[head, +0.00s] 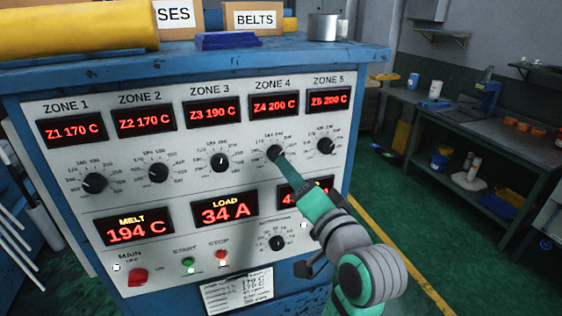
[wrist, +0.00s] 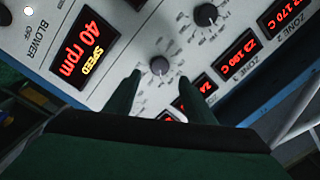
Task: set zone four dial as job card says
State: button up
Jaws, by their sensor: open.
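The zone four dial (head: 274,153) is a black knob on the white control panel, under a red display (head: 274,105) reading Z4 200 C. My gripper (head: 281,160) is at this dial and partly covers it in the head view. In the wrist view the dial (wrist: 159,65) lies between the tips of my open gripper (wrist: 159,78); I cannot tell whether either finger touches it. The job card (head: 238,293) is a white sheet low on the cabinet front; its small print is mostly too small to read.
Other dials flank it: zone three (head: 220,162) to the left and zone five (head: 325,146) to the right. The main switch (head: 138,277) and the start (head: 188,265) and stop (head: 222,255) buttons sit lower. My arm partly covers the speed display (head: 300,192).

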aim_at(276, 154)
jog(key=x, duration=0.7)
jog(key=shift+w, duration=0.1)
jog(key=c, duration=1.1)
jog(key=shift+o, duration=0.2)
jog(key=shift+n, duration=0.3)
jog(key=n+h, duration=0.1)
jog(key=n, duration=1.5)
jog(key=shift+n, duration=0.3)
